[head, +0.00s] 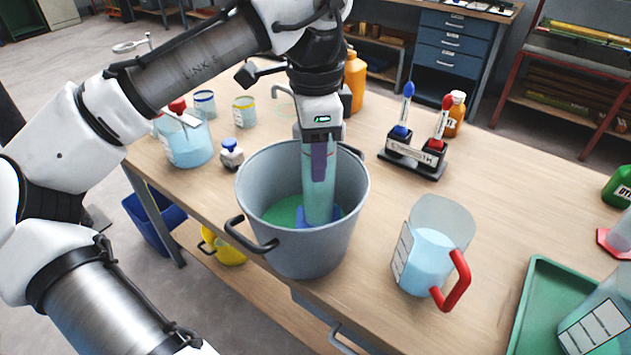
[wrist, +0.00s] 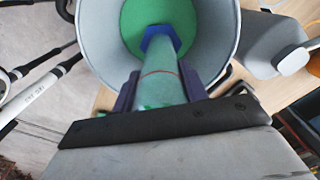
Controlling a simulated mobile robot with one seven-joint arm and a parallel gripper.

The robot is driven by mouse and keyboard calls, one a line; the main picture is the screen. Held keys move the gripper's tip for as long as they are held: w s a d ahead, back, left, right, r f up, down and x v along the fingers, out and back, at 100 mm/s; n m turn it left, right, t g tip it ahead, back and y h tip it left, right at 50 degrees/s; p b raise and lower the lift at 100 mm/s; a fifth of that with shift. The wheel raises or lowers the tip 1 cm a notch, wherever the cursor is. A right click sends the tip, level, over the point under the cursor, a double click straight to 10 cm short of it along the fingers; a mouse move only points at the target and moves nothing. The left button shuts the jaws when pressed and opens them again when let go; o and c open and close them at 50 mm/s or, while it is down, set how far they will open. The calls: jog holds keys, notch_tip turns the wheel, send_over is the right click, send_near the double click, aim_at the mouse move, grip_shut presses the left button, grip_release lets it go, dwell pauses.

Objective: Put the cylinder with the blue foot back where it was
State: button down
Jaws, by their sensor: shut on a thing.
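The cylinder with the blue foot (head: 317,185) is upright inside the grey bucket (head: 325,252), its blue foot down near the green bottom. It also shows in the wrist view (wrist: 160,70), clear with a red ring line, its blue foot (wrist: 157,34) farthest from the camera. My gripper (head: 320,160) is above and partly inside the bucket, shut on the upper part of the cylinder; its fingers show on both sides of it in the wrist view (wrist: 160,90). I cannot tell whether the foot touches the bucket's bottom.
A jug with a red handle (head: 430,255) stands right of the bucket. A black stand with blue and red tools (head: 415,155) is behind. A green tray (head: 545,285) lies at right.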

jog(key=shift+f, duration=3)
jog(key=shift+f, duration=0.2)
jog(key=c, duration=0.8)
grip_release()
jog(key=shift+o, duration=0.2)
notch_tip(320, 180, up, 12)
jog(key=shift+r, duration=0.25)
jog(key=shift+w, duration=0.1)
